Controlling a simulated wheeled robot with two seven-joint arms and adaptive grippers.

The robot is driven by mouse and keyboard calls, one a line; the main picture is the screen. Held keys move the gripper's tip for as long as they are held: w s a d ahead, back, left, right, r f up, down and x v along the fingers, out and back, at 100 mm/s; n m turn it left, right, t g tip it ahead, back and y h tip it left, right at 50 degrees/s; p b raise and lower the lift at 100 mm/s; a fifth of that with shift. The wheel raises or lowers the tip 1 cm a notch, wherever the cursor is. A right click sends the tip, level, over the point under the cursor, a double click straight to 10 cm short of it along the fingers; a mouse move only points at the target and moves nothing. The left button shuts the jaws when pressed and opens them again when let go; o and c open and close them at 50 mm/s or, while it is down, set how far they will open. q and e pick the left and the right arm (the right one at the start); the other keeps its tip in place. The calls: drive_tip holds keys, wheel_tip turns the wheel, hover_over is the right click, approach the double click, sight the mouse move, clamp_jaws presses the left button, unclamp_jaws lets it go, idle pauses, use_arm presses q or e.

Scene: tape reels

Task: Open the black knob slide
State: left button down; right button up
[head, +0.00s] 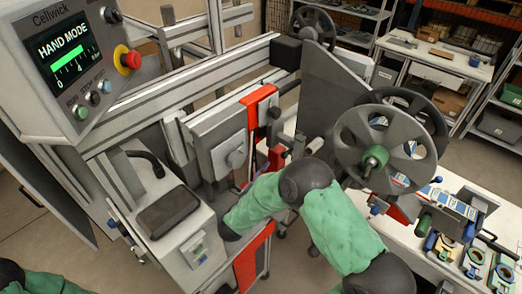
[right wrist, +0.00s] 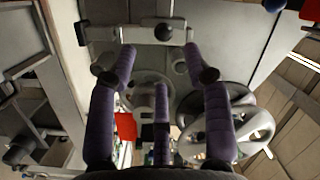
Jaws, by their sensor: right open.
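In the right wrist view, a black round knob (right wrist: 163,33) sits on a pale grey metal bar (right wrist: 135,36) fixed across a grey panel. My right gripper (right wrist: 160,66) has its purple fingers spread with nothing between them. Its fingertips lie just below the bar and knob in that picture; I see no contact with the knob. In the head view my green right arm reaches to the machine's front, and its hand is mostly hidden. I cannot make out the knob there. Only a bit of my left arm shows at the lower left; its gripper is out of view.
A control box (head: 75,65) with a screen and red button stands at the upper left. Large grey reels (head: 350,135) are close to my right arm. A white table (head: 480,210) with parts is at the right. A dark pad (head: 168,211) lies on the machine's front box.

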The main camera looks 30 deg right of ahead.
sight(283, 157)
drive_tip(key=x, duration=1)
drive_tip(key=shift+d+r+b, duration=0.25)
drive_tip(key=shift+d+b, duration=0.1)
drive_tip(key=shift+d, duration=0.05)
drive_tip(key=shift+w, duration=0.1)
clamp_jaws()
